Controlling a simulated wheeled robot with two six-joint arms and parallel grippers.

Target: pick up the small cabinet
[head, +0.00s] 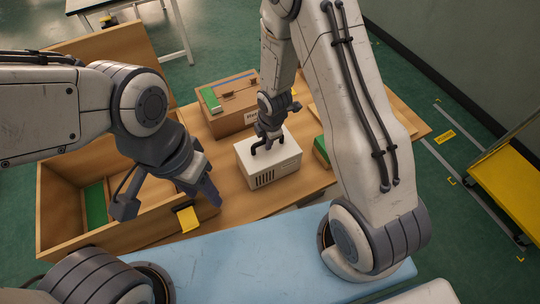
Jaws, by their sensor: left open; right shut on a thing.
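The small cabinet (275,170) is a white box with dark vent slots on its front and a dark handle on top. It is at the middle of the wooden table in the head view. My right gripper (268,138) comes down from above and is shut on the handle at its top. The gripper hides part of the handle. I cannot tell whether the cabinet's base touches the table. My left gripper (165,198) is open and empty, over the near edge of the wooden crate, to the left of the cabinet.
A large wooden crate (58,195) with green and yellow items stands at the left. A brown box (232,121) with a green item on top stands behind the cabinet. A green object (321,151) lies right of it. The wooden table (238,203) is bare just in front.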

